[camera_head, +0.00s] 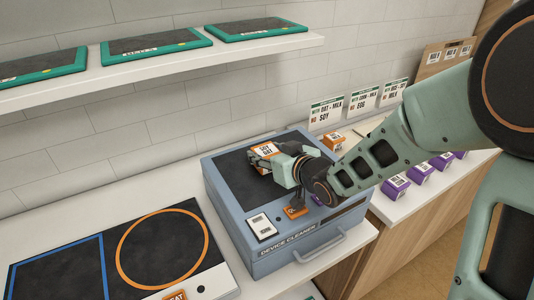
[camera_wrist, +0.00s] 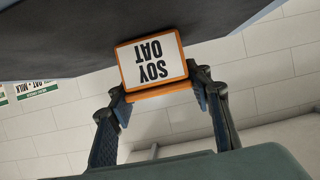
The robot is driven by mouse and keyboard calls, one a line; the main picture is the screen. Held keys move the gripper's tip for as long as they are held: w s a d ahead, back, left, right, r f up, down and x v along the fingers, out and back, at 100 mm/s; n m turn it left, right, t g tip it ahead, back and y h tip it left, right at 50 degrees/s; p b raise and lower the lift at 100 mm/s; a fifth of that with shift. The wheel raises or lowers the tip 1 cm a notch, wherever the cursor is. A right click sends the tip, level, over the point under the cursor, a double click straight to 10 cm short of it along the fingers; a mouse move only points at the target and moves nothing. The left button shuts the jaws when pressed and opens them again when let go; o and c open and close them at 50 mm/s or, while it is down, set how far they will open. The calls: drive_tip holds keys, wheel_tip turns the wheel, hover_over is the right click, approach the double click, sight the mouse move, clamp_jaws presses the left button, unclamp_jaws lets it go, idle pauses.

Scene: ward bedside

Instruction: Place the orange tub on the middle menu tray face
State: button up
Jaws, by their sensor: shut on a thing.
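My gripper (camera_head: 273,157) is shut on an orange tub (camera_head: 263,149) with a white label. In the wrist view the tub (camera_wrist: 153,62) sits between my two fingers and its label reads "SOY OAT" upside down. In the head view the tub shows over the dark top of the device cleaner; whether it touches that top I cannot tell. The middle menu tray (camera_head: 157,43) is a dark, green-edged panel lying on the wall shelf, up and left of my gripper, between the left tray (camera_head: 38,68) and the right tray (camera_head: 257,28). Its face is bare.
The blue-grey device cleaner (camera_head: 228,233) stands under my gripper, with a white switch (camera_head: 262,226). The white shelf (camera_head: 160,70) runs above. A dark mat with an orange ring (camera_head: 120,257) lies at left. Purple tubs (camera_head: 396,187) and label cards (camera_head: 326,113) stand at right.

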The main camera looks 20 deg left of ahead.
drive_tip(key=shift+f, duration=0.1)
drive_tip(key=o, duration=1.3)
